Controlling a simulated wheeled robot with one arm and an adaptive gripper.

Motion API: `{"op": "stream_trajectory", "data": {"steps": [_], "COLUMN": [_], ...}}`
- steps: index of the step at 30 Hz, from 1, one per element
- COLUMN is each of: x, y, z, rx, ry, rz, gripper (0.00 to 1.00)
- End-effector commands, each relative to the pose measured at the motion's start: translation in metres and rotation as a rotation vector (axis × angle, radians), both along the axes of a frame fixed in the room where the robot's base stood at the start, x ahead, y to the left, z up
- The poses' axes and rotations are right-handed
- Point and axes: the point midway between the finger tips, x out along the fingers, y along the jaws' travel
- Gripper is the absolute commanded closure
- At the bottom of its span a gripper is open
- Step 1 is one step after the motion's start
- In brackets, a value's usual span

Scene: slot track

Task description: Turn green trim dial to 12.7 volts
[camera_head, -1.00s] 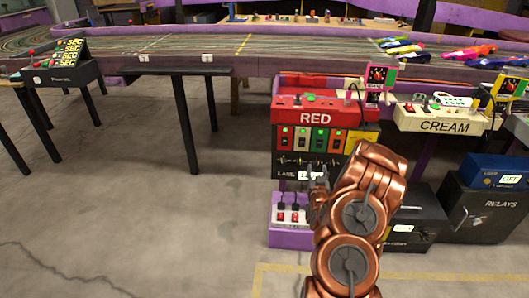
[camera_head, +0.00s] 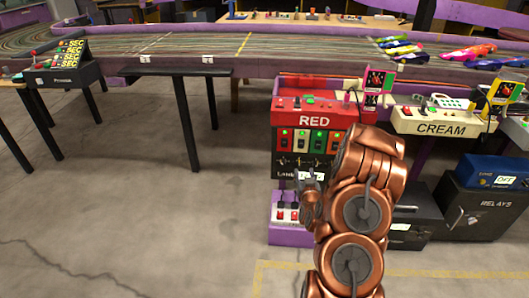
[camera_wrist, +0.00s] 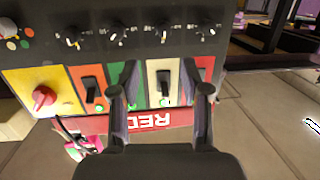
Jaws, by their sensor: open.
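The RED control panel (camera_head: 312,122) has a row of coloured strips with switches and a black band of small dials below them. In the wrist view the panel is upside down, so the dials run along the top. The green strip (camera_wrist: 134,85) lies between an orange-red and a cream strip. The dial nearest in line with it (camera_wrist: 116,34) has a light pointer; its scale is too small to read. My gripper (camera_wrist: 160,70) is open and empty, its fingers spread in front of the green and cream strips. In the head view my gripper (camera_head: 311,184) is at the panel's lower edge.
A red knob (camera_wrist: 44,97) sits on the yellow strip. Purple switch box (camera_head: 290,235) stands below the panel. The CREAM panel (camera_head: 442,122), a RELAYS cabinet (camera_head: 485,215) and a blue box (camera_head: 497,170) are on the right. Floor at left is clear.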

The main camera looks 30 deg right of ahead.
Motion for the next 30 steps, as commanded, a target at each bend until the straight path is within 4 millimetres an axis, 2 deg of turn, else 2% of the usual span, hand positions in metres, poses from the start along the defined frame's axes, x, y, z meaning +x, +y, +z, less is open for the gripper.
{"op": "stream_trajectory", "data": {"steps": [1, 15, 30], "x": [0.005, 0.027, 0.029], "y": [0.005, 0.056, 0.111], "z": [0.011, 0.053, 0.102], "rx": [0.005, 0.072, 0.131], "ry": [0.015, 0.187, 0.377], "rz": [0.017, 0.148, 0.254], "gripper": [0.54, 0.54, 0.54]}}
